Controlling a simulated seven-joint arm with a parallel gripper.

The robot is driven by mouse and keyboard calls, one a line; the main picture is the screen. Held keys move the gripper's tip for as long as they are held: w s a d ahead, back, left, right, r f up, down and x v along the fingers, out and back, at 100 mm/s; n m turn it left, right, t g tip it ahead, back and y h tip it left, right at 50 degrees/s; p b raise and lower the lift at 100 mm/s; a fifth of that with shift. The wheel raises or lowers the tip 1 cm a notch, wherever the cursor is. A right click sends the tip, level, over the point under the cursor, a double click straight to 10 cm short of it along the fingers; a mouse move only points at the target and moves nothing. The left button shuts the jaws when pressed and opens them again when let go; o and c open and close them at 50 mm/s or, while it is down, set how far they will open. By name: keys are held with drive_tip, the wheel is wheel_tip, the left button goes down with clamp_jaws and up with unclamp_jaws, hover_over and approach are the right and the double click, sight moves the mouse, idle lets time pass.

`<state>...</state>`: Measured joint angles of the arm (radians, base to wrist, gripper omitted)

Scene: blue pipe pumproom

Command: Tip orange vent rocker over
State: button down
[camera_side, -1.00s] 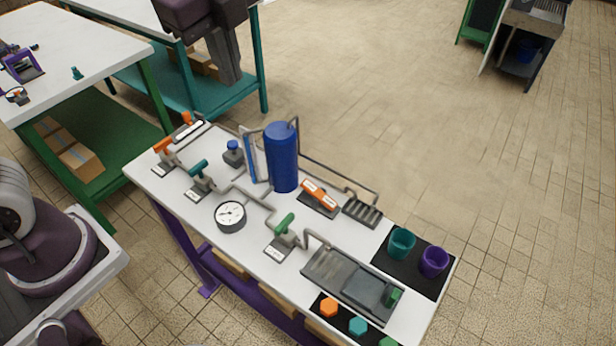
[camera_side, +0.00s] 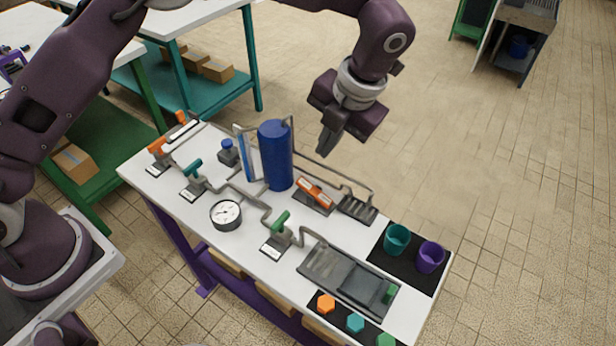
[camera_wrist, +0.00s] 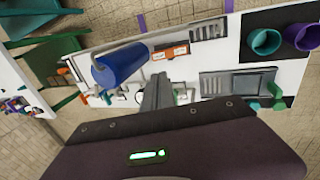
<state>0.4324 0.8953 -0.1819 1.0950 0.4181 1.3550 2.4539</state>
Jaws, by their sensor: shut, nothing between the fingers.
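The orange vent rocker (camera_side: 315,191) sits on a dark base on the white bench, just right of the blue tank. It has white label patches; I cannot tell for sure which end is down. It also shows in the wrist view (camera_wrist: 170,52), above the fingers and clear of them. My gripper (camera_side: 325,150) is shut and empty, pointing down. In the side view its tips appear above and behind the rocker, not touching it. In the wrist view the shut fingers (camera_wrist: 157,90) reach up from the bottom middle.
The blue tank (camera_side: 275,155) stands tall left of the rocker, with grey pipes around it. A dark vented grille (camera_side: 358,209) lies right of the rocker. Teal cup (camera_side: 397,239) and purple cup (camera_side: 430,257) stand farther right. A green-handled valve (camera_side: 281,222) and gauge (camera_side: 226,215) are in front.

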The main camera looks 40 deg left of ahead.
sight(303, 185)
drive_tip(key=x, duration=1.2)
drive_tip(key=shift+a+f, duration=0.15)
drive_tip(key=shift+f, duration=0.25)
drive_tip(key=shift+a+f, duration=0.2)
drive_tip(key=shift+a, duration=0.3)
drive_tip(key=shift+a+f, duration=0.2)
drive_tip(key=shift+a, duration=0.1)
drive_tip(key=shift+a+f, duration=0.15)
drive_tip(key=shift+a, duration=0.05)
drive_tip(key=shift+d, duration=0.15)
drive_tip(key=shift+d+r, duration=0.2)
drive_tip(key=shift+d, duration=0.45)
drive_tip(key=shift+r, duration=0.1)
